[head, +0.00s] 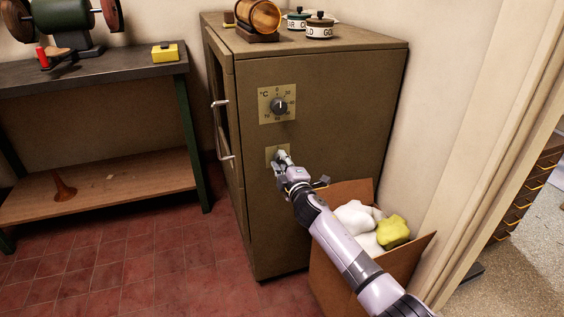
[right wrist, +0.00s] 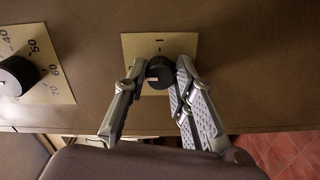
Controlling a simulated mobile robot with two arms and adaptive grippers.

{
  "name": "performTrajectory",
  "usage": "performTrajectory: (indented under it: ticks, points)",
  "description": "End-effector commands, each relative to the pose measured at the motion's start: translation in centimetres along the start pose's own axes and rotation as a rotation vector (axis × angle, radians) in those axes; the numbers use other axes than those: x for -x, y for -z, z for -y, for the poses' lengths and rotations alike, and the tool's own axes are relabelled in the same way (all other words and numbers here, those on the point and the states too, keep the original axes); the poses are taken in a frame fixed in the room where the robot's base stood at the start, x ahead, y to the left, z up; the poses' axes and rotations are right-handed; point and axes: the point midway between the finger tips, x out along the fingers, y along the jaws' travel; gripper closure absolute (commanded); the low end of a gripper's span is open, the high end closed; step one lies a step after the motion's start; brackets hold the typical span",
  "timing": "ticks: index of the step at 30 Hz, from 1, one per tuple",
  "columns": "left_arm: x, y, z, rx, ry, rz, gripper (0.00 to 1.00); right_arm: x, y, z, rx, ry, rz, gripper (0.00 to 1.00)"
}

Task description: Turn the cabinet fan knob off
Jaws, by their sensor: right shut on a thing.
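The brown cabinet (head: 340,110) stands in the middle of the head view. On its side, a small brass-coloured plate (head: 270,150) sits below the temperature dial; this plate also shows in the right wrist view (right wrist: 131,45). The black fan knob (right wrist: 158,70) is at the middle of that plate, with a short pale mark on it. My right gripper (head: 281,157) is at the plate, its fingers closed on both sides of the knob in the right wrist view. In the head view the gripper hides the knob. My left gripper is out of view.
The temperature knob (head: 279,105) with its numbered plate is just above. A cardboard box (head: 334,272) of white and yellow cloths stands below my right arm. A dark workbench (head: 95,75) is at left. Red floor tiles (head: 130,260) lie clear in front.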

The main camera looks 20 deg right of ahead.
Motion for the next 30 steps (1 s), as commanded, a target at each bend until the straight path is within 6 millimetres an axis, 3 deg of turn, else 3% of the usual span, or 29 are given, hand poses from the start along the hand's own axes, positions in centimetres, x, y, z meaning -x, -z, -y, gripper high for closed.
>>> performTrajectory:
  ticks: [20, 21, 30]
  points:
    - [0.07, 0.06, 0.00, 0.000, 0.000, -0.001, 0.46, 0.04, -0.06, 0.22, 0.063, 0.004, 0.001, 1.00]
    - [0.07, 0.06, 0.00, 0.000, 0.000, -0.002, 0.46, 0.04, -0.07, 0.22, 0.063, 0.004, 0.001, 0.74]
    - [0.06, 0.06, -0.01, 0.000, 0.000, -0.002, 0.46, 0.07, -0.11, 0.34, 0.062, 0.005, 0.002, 0.55]
